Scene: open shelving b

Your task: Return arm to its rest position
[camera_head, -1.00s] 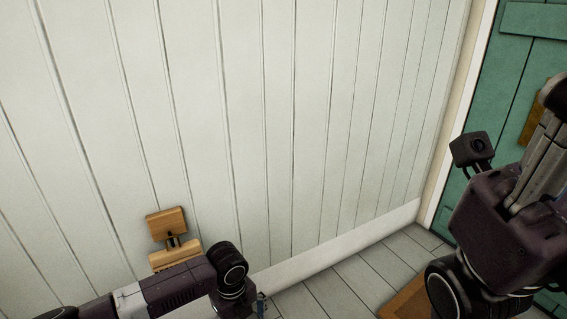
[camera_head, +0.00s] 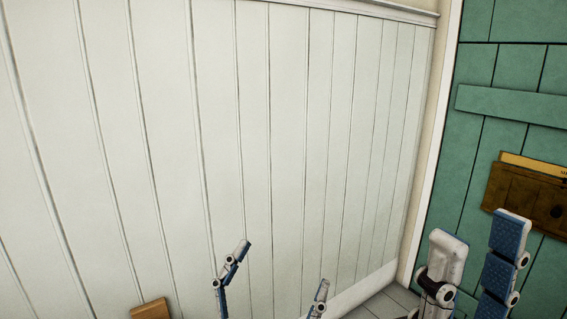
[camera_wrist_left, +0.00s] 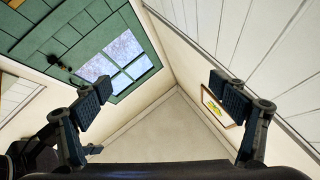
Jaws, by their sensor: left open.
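My left gripper (camera_head: 276,282) shows at the bottom middle of the head view. Its two blue-padded fingers point up and stand apart, with nothing between them. In the left wrist view the same gripper (camera_wrist_left: 163,98) is open and empty, its fingers at either side against the ceiling and walls. My right gripper (camera_head: 474,268) is at the lower right of the head view, in front of the door side. Its fingers point up, stand apart, and hold nothing visible. Most of both arms is below the head view's frame.
A white panelled wall (camera_head: 290,150) fills most of the head view. A green door (camera_head: 515,70) with a wooden holder (camera_head: 525,195) is at the right. A small wooden block (camera_head: 150,311) shows at the bottom edge. The wrist view shows a window (camera_wrist_left: 115,62) and a framed picture (camera_wrist_left: 214,105).

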